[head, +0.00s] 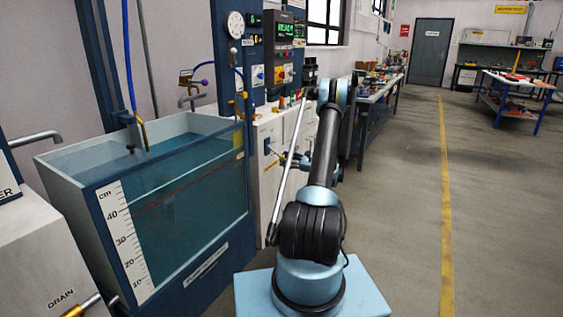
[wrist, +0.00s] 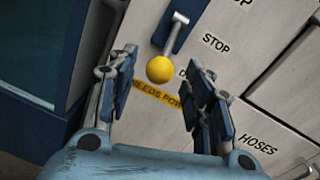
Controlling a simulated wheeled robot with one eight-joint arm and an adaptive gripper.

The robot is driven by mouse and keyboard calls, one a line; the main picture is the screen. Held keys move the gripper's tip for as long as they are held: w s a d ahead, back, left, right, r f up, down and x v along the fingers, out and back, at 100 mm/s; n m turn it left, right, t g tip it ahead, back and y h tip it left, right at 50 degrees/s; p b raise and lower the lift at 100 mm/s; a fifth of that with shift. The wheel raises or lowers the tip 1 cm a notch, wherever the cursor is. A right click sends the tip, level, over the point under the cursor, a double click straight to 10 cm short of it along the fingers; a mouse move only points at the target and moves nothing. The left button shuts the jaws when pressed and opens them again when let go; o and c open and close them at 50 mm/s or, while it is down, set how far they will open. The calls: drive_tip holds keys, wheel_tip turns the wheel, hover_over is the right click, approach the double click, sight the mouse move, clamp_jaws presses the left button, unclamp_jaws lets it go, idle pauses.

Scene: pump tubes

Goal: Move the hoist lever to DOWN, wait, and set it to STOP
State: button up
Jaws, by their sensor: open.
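The hoist lever (wrist: 172,38) is a short metal rod with a yellow ball knob (wrist: 160,69), set on a blue plate on a pale panel in the wrist view. The rod slants down-left from its pivot. The knob lies just left of a partly hidden label starting with D and below-left of the STOP label (wrist: 216,43). My gripper (wrist: 163,61) is open, with one finger on each side of the knob and visible gaps to both. In the head view my gripper is near the white cabinet, too small to make out clearly.
A yellow NEEDS POWER strip (wrist: 158,96) is on the panel below the knob. The water tank (head: 190,185) stands left of my arm. The floor to the right (head: 400,220) is clear.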

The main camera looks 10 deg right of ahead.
sight(276, 153)
drive_tip(key=shift+x, duration=1.5)
clamp_jaws()
drive_tip(key=shift+d, duration=0.1)
